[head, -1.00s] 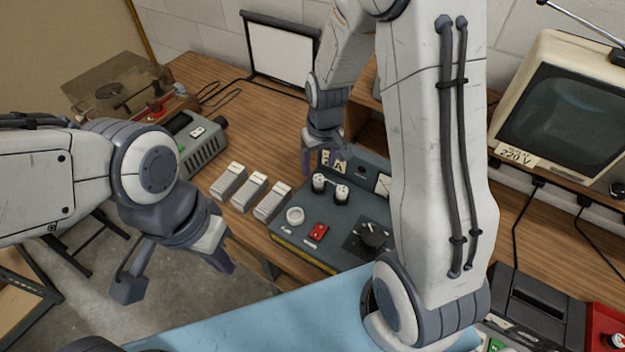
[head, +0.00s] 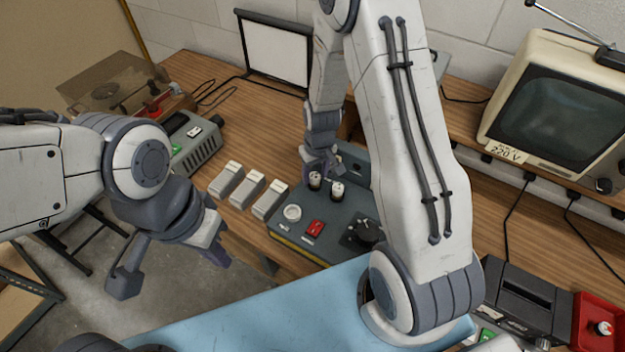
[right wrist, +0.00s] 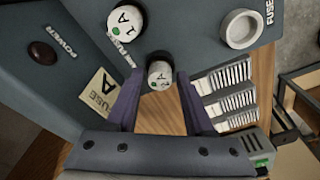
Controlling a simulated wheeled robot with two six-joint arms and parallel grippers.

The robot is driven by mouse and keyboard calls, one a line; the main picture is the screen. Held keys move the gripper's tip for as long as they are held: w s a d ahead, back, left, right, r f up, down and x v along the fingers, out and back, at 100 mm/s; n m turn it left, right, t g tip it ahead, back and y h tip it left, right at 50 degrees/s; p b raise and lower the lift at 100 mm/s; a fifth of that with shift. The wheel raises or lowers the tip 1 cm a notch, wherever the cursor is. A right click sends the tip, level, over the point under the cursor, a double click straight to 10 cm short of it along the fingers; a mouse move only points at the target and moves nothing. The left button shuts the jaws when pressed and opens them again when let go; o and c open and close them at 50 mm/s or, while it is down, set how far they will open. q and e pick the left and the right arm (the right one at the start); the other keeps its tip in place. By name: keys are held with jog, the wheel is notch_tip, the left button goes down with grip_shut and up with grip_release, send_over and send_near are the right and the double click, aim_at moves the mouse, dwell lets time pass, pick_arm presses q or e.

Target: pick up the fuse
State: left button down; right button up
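Two white-topped, dark-bodied fuses stand upright on the grey control box (head: 330,228). My left gripper (head: 172,270) is open and empty, left of the bench.
The box also carries a white ring holder (head: 292,213), a red switch (head: 314,228) and a black knob (head: 366,231). Several white ribbed blocks (head: 246,188) stand to its left. A monitor (head: 560,105) is at the right. A blue surface (head: 260,310) lies in front.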

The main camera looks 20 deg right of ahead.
grip_shut()
jog(key=shift+r, duration=0.15)
